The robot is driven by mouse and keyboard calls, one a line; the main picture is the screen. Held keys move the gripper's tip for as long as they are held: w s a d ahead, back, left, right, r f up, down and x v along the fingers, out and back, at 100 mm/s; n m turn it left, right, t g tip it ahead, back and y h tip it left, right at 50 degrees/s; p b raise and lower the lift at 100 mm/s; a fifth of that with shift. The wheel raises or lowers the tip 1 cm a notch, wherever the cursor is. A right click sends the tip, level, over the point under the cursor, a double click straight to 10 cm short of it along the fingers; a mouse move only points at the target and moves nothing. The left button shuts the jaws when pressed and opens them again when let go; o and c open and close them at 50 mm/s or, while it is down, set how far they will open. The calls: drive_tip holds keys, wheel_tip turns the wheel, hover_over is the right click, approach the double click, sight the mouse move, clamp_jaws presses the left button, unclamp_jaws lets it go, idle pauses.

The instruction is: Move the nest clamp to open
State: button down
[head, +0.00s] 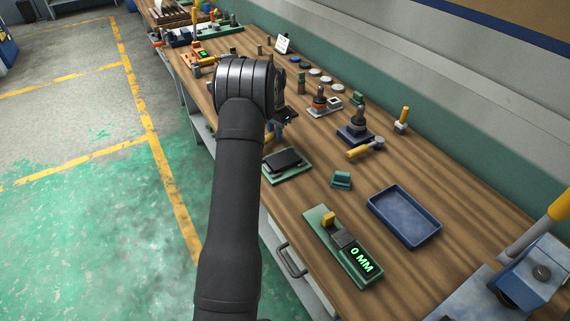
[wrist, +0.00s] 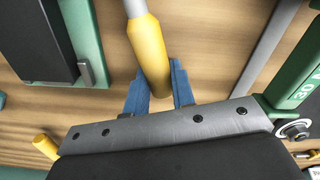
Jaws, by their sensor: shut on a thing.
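A lever with a yellow grip (wrist: 148,42) and a grey shaft (wrist: 134,8) is in the wrist view at top middle. I take it for the nest clamp's handle, though its base is out of view. My gripper (wrist: 159,82) has its two blue fingers on either side of the yellow grip and is shut on it. In the head view my arm hides most of the gripper and the handle. Only a bit of blue finger shows below the wrist there.
A green fixture with a dark block (wrist: 42,40) is left of the grip. A green display unit (wrist: 298,80) is at right. On the wooden bench stand a blue tray (head: 404,218), a green gauge reading 0 MM (head: 318,222) and a yellow-handled tool (head: 362,150).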

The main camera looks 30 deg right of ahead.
drive_tip(key=shift+w, duration=0.1)
drive_tip(key=shift+w+a+n, duration=0.4)
drive_tip(key=shift+w+n, duration=0.25)
drive_tip(key=shift+n, duration=0.25)
drive_tip(key=shift+w+a+n, duration=0.35)
drive_tip(key=shift+w+n, duration=0.25)
drive_tip(key=shift+n, duration=0.3)
drive_tip(key=w+a+n, duration=0.1)
drive_tip(key=n, duration=0.2)
drive_tip(key=shift+w+a, duration=0.4)
drive_tip(key=c, duration=1.1)
unclamp_jaws()
drive_tip(key=shift+c, duration=0.2)
